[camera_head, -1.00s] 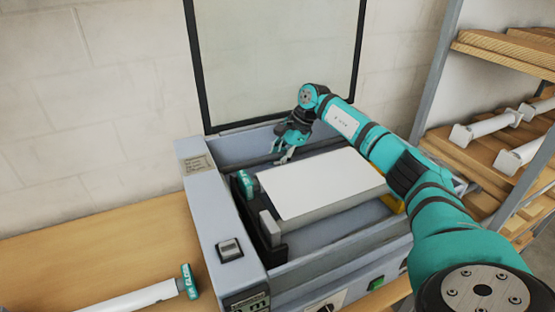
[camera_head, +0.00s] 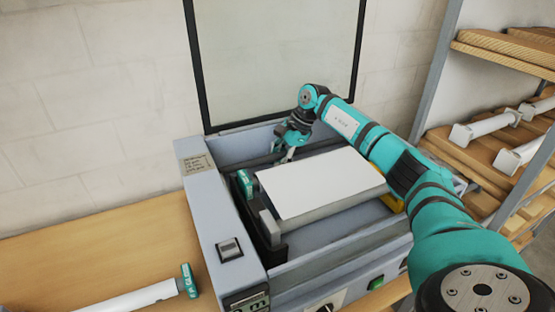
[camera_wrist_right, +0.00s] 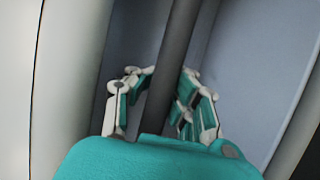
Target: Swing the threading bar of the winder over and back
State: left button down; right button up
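The threading bar is a thin dark rod near the back of the grey laminator (camera_head: 222,217); it runs lengthwise through the right wrist view (camera_wrist_right: 178,40). My right gripper (camera_head: 287,156) reaches down into the machine behind the white-covered roll. In the head view the arm hides part of the bar. My left gripper is not in view.
A broad roll with a white sheet (camera_head: 318,182) lies in front of the right gripper. A glass panel (camera_head: 275,60) stands behind. A white roll with a teal end (camera_head: 140,299) lies on the wooden table (camera_head: 90,245). Shelves with rolls (camera_head: 500,150) stand at the right.

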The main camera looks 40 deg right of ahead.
jog(key=o, duration=0.7)
jog(key=shift+s+r, duration=0.15)
jog(key=shift+r, duration=0.05)
jog(key=shift+r, duration=0.15)
jog(key=v, duration=1.1)
jog(key=shift+d+r, duration=0.2)
jog(key=shift+r, duration=0.05)
jog(key=shift+f, duration=0.1)
